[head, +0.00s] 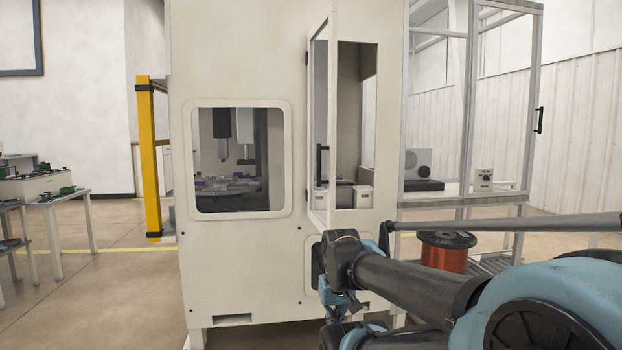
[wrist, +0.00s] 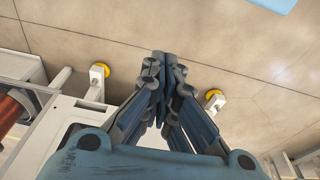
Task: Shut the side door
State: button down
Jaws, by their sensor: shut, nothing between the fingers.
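The side door (head: 331,110) is a tall pale panel with a window on the cream machine cabinet (head: 240,60). It stands open, swung out toward me and seen nearly edge-on. A black handle (head: 321,164) is on it. The doorway (head: 356,130) to its right is uncovered, and the interior shows through it. My gripper (head: 335,310) hangs low in front of the cabinet, below the door's bottom edge and apart from the handle; its tips are hard to make out in the head view. In the wrist view my gripper (wrist: 162,58) is shut and empty, above the floor.
A copper wire spool (head: 448,252) stands right of the cabinet, by a framed glass enclosure (head: 505,100). A yellow post (head: 149,155) stands at the cabinet's left. Tables (head: 60,195) with small parts are at far left. Cabinet feet with yellow pads (wrist: 99,71) show below.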

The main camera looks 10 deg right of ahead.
jog(key=shift+d+r, duration=0.1)
jog(key=shift+d, duration=0.1)
jog(key=w+r+n+g+h, duration=0.15)
jog(key=w+r+n, duration=0.35)
jog(key=w+r, duration=0.55)
jog(key=w+r+n+h, duration=0.3)
jog(key=w+r+n, duration=0.3)
jog(key=r, duration=0.8)
jog(key=w+a+r+n+h, duration=0.2)
jog(key=w+a+r+n, duration=0.25)
jog(key=w+r, duration=0.45)
jog(key=w+a+r+n+h, duration=0.3)
jog(key=w+a+r, duration=0.3)
jog(key=w, duration=0.5)
send_near(325, 185)
notch_tip(325, 185, down, 3)
jog(key=d, duration=0.3)
jog(key=shift+w+d+y, duration=0.2)
jog(key=shift+w+y, duration=0.05)
jog(key=shift+w, duration=0.1)
